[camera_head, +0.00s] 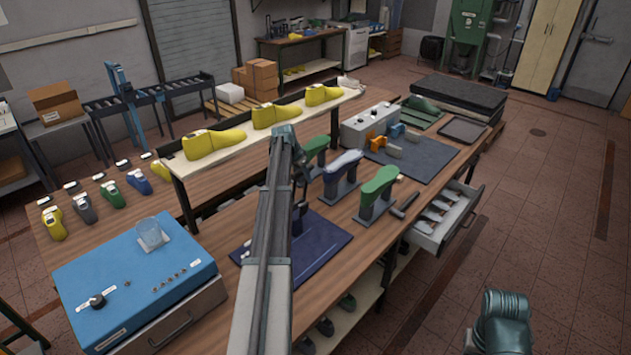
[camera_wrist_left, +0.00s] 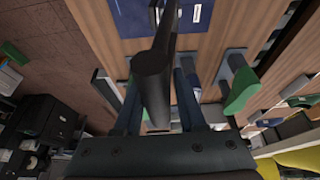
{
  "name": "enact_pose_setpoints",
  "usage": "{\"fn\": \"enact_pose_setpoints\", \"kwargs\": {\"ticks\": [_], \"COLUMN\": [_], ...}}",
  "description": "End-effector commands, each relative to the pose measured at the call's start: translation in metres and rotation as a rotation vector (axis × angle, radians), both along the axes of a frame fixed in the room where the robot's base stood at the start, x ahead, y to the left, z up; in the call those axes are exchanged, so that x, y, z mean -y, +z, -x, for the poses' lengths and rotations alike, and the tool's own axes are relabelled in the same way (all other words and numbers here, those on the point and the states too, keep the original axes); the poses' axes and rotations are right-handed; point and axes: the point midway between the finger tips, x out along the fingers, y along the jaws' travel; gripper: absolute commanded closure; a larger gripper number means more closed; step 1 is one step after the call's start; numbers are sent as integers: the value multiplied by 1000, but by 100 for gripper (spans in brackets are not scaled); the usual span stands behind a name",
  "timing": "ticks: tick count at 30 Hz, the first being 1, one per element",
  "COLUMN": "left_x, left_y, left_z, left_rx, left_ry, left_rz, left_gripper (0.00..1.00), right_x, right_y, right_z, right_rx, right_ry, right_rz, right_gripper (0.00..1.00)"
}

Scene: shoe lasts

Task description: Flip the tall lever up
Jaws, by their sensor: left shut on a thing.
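No tall lever can be made out for certain. A blue control box (camera_head: 130,275) at the front left has a black knob (camera_head: 97,300) and a row of small toggles (camera_head: 168,280) on its sloped front. A grey box (camera_head: 362,130) with small controls stands at the back of the bench. My left gripper (camera_wrist_left: 158,68) is shut on a dark rod-like thing (camera_wrist_left: 152,75), which spans the space between its fingers in the left wrist view. In the head view my left arm largely hides this gripper above the bench, near the dark blue mat (camera_head: 325,245).
Green and blue-grey lasts on stands (camera_head: 378,190) are right of my left arm. Yellow lasts (camera_head: 215,143) line a raised shelf.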

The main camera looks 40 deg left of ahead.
Motion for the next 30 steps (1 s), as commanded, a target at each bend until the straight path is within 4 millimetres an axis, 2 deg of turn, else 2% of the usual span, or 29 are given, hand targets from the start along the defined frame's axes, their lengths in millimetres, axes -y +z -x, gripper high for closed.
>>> {"fn": "enact_pose_setpoints", "kwargs": {"ticks": [1, 3, 12, 29, 30], "left_x": [-11, -19, -41, -47, -47], "left_y": [2, 3, 4, 5, 5], "left_z": [-3, -3, -3, -3, -3], "left_rx": [-5, -6, -10, -10, -8], "left_ry": [-1, -4, -7, -6, -6], "left_rz": [32, 59, 76, 74, 73], "left_gripper": [100, 100, 100, 100, 64], "right_x": [0, 0, 0, 0, 0], "right_y": [2, 3, 4, 5, 5], "right_z": [0, 0, 0, 0, 0], "right_rx": [0, 0, 0, 0, 0], "right_ry": [0, 0, -1, -1, -1], "right_rz": [0, 0, 0, 0, 0], "right_gripper": [50, 50, 50, 50, 50]}}
